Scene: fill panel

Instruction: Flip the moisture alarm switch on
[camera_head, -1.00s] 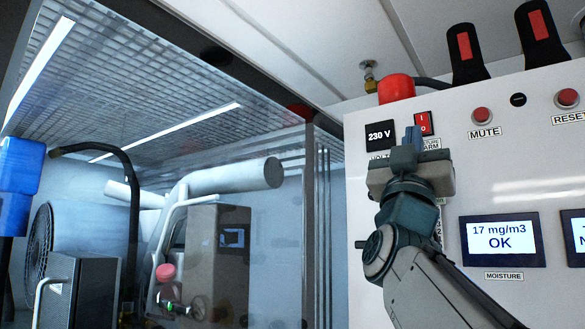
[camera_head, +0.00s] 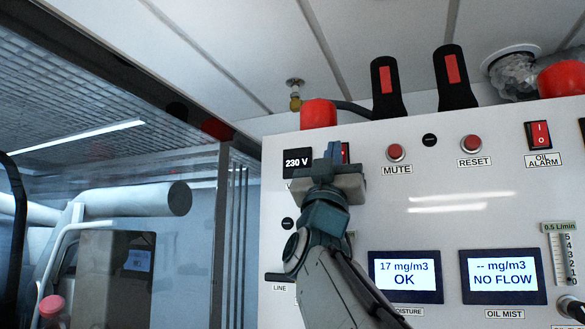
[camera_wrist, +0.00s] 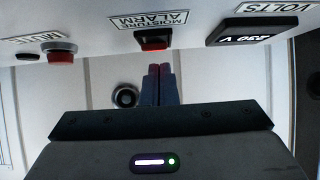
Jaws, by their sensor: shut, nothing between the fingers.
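The moisture alarm switch is a red rocker in a black frame. In the wrist view the switch (camera_wrist: 153,40) sits just below its upside-down MOISTURE ALARM label (camera_wrist: 147,20). In the head view only a red sliver of the switch (camera_head: 345,152) shows behind my gripper. My gripper (camera_head: 333,151) is shut and empty in front of the panel at the switch. In the wrist view its closed fingertips (camera_wrist: 160,70) are close below the switch in the picture. I cannot tell whether they touch it. The rocker's position is hidden.
The 230 V display (camera_head: 297,161) is left of the switch and the MUTE button (camera_head: 396,153) right of it. RESET (camera_head: 471,144) and a similar oil alarm switch (camera_head: 539,135) are farther right. The moisture screen (camera_head: 405,277) reads OK. A red lamp (camera_head: 318,114) tops the panel.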

